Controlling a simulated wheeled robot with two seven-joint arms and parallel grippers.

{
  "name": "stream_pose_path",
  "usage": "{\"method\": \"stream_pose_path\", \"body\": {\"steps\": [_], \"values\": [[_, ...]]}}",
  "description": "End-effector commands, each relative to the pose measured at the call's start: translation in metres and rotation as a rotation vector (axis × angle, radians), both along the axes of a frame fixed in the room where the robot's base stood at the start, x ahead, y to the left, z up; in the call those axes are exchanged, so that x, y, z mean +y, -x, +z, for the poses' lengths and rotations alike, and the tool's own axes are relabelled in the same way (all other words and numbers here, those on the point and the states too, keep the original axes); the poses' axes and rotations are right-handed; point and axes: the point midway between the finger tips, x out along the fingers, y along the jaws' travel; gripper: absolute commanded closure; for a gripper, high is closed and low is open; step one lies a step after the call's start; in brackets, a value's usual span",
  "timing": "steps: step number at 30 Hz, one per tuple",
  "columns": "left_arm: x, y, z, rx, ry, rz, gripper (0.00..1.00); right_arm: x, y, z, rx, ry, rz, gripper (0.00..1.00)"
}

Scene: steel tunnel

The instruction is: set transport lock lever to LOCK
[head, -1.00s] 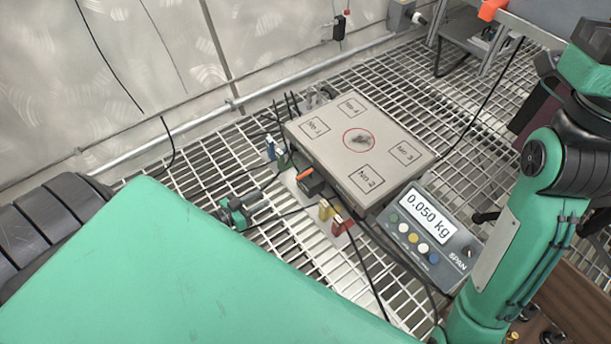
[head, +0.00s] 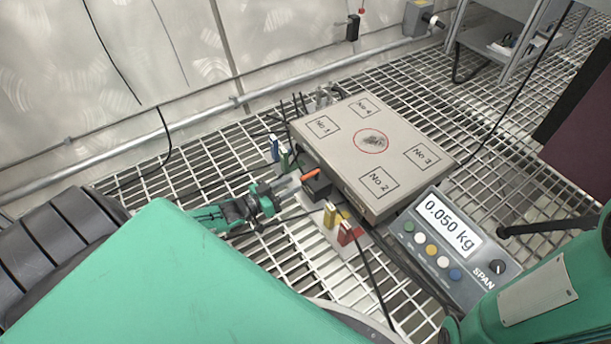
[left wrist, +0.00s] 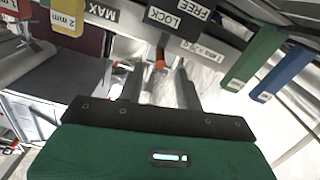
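The transport lock lever, an orange-tipped handle (head: 310,174), sticks out from a dark block at the left side of the weighing platform (head: 325,165). In the left wrist view its orange tip (left wrist: 160,58) lies ahead, between the lines of my two fingers, below the LOCK and FREE labels (left wrist: 178,18). I cannot tell which label it points to. My left gripper (head: 291,186) is open and empty, its fingertips just short of the lever; it also shows in the left wrist view (left wrist: 160,80). My right gripper is out of view.
Yellow (head: 330,213) and red (head: 346,232) tags stand in front of the lever; green (left wrist: 252,57) and blue (left wrist: 285,75) ones stand on its other side. A display reading 0.050 kg (head: 448,228) sits right of the platform. Black cables cross the grating.

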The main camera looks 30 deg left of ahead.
Motion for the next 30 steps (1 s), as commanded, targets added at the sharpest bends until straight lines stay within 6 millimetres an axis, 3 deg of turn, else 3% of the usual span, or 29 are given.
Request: {"method": "stream_pose_path", "body": {"steps": [1,9,23,24,29,30], "values": [[-0.004,-0.010,-0.005,-0.003,0.000,0.000,0.65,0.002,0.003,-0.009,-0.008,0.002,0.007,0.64],[-0.019,-0.046,-0.003,-0.002,0.001,0.000,0.65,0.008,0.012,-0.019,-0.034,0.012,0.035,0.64],[-0.024,-0.058,0.000,0.001,0.000,0.001,0.65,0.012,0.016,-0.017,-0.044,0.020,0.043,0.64],[-0.024,-0.058,0.000,0.001,0.000,0.001,0.67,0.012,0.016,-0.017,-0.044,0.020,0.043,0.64],[-0.024,-0.058,0.000,0.000,0.000,0.001,0.98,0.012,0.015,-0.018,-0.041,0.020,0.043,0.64],[-0.024,-0.058,0.000,0.000,0.000,0.001,1.00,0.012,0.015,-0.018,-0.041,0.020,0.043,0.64]]}}
